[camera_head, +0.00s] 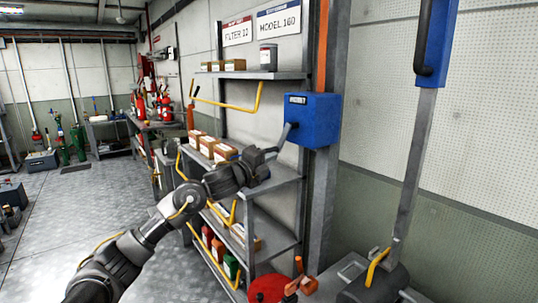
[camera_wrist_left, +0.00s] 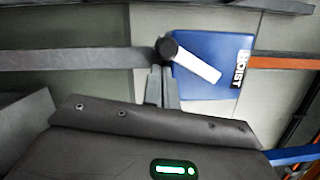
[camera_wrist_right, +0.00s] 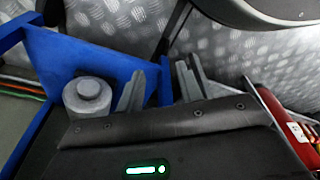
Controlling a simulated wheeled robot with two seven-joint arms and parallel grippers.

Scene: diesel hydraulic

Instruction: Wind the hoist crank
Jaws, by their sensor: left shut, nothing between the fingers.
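The hoist is a blue box (camera_head: 312,120) on an upright post, and it also shows in the left wrist view (camera_wrist_left: 205,50) with its label. Its pale crank arm (camera_wrist_left: 198,62) slants from the box to a dark round handle (camera_wrist_left: 167,48). In the head view the crank (camera_head: 286,134) hangs down and left from the box. My left gripper (camera_head: 272,153) is at the crank's lower end, shut and empty. Its fingertips (camera_wrist_left: 162,75) are close beside the handle; I cannot tell whether they touch. My right gripper (camera_wrist_right: 160,85) is open and empty, away from the hoist.
A metal shelf (camera_head: 272,183) with boxes stands beneath and left of the hoist. In the right wrist view, a blue frame (camera_wrist_right: 95,55) and grey knob (camera_wrist_right: 88,92) are close to my right gripper.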

